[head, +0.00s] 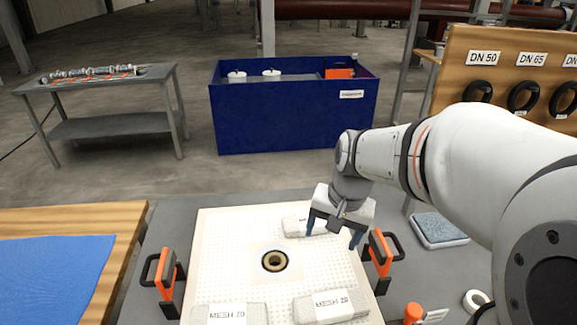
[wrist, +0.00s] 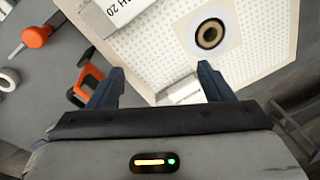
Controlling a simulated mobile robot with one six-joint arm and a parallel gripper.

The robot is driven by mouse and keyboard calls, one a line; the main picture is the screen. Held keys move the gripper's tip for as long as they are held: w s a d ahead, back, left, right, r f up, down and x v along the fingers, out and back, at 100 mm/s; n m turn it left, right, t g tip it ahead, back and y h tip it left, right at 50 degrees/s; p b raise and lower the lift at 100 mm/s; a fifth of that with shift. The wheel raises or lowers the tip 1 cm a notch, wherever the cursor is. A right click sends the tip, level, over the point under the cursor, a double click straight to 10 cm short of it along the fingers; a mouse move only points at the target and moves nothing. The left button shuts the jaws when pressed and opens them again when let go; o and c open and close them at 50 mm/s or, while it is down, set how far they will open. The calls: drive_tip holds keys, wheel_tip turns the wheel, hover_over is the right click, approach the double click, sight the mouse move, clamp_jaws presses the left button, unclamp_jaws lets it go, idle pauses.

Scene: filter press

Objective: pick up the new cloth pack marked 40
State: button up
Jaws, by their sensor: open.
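My gripper (head: 334,236) is open and points down over the far right part of the pale filter plate (head: 225,250). A whitish pack (head: 297,226) lies below it, partly hidden by the gripper, and I cannot read its label. In the wrist view, part of this pack (wrist: 183,93) shows between my two fingers (wrist: 158,82), with nothing gripped. Two grey packs labelled MESH 20 lie at the plate's near edge, one on the left (head: 240,312) and one on the right (head: 332,306). No readable 40 shows in either view.
A dark ring (head: 274,261) sits in the plate's middle. Orange-and-black handles flank the plate, left (head: 166,270) and right (head: 381,250). A grey-blue pad (head: 440,230) lies right of it. An orange-handled tool (head: 413,312) and white roll (head: 476,299) lie near right.

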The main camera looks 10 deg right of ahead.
drive_tip(key=shift+o, duration=0.6)
drive_tip(key=w+d+f+m+g+y+p, duration=0.1)
drive_tip(key=w+f+m+p, duration=0.1)
drive_tip(key=w+m, duration=0.4)
drive_tip(key=w, duration=0.4)
drive_tip(key=shift+f+y, duration=0.15)
drive_tip(key=shift+y, duration=0.15)
drive_tip(key=m+y+p, duration=0.2)
drive_tip(key=m, duration=0.4)
approach(294, 226)
drive_tip(key=shift+g, duration=0.4)
drive_tip(key=d, duration=0.1)
drive_tip(key=w+d+f, duration=0.1)
drive_tip(key=d, duration=0.1)
drive_tip(key=d+f, duration=0.1)
drive_tip(key=shift+w+d, duration=0.15)
drive_tip(key=shift+w, duration=0.1)
drive_tip(key=shift+w+f, duration=0.2)
drive_tip(key=shift+f, duration=0.1)
drive_tip(key=x, duration=0.2)
drive_tip(key=p+x, duration=0.1)
drive_tip(key=x, duration=0.4)
drive_tip(key=shift+w+f, duration=0.3)
drive_tip(key=shift+w, duration=0.1)
drive_tip(key=shift+c, duration=0.3)
drive_tip(key=c, duration=1)
